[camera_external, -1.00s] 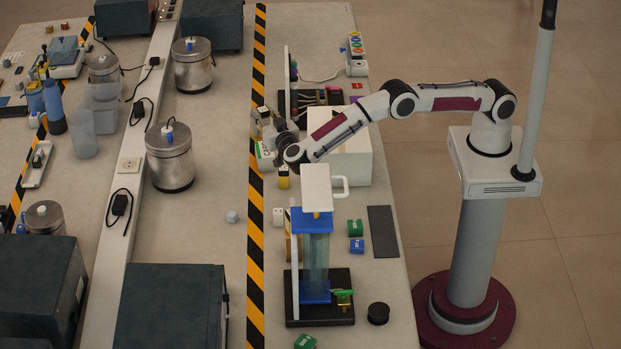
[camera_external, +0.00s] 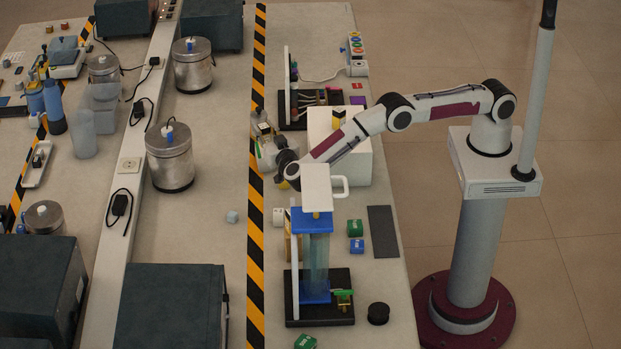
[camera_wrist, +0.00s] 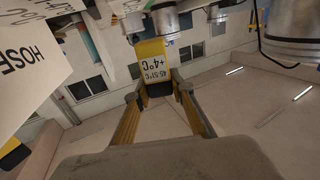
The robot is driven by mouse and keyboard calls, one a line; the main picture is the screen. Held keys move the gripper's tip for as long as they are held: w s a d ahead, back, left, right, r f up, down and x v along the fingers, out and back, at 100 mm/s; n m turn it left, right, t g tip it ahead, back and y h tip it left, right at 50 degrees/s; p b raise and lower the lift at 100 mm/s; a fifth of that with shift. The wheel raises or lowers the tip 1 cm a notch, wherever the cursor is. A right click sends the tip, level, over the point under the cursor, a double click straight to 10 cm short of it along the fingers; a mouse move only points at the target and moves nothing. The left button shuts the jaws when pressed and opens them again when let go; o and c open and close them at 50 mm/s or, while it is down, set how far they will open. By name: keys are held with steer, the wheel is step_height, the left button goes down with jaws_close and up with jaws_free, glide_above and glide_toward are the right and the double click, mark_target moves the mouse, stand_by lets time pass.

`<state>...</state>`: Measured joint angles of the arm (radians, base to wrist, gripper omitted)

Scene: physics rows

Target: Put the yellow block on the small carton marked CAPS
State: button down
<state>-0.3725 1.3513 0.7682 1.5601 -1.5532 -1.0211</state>
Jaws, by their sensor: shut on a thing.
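My gripper (camera_wrist: 160,95) is shut on a yellow block (camera_wrist: 154,66) with a black end and a white temperature label. I cannot tell the gap between block and carton.
A large white carton (camera_external: 355,160), marked HOSE in the wrist view (camera_wrist: 25,70), stands right of my gripper with another yellow piece (camera_external: 338,115) on top. A blue-topped stand with a white jug (camera_external: 317,188) is close in front.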

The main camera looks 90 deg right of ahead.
steer(key=shift+f, duration=1.85)
steer(key=shift+f, duration=0.2)
steer(key=c, duration=1.7)
jaws_free()
steer(key=shift+r, duration=0.2)
steer(key=shift+v, duration=6)
steer(key=shift+w, duration=0.1)
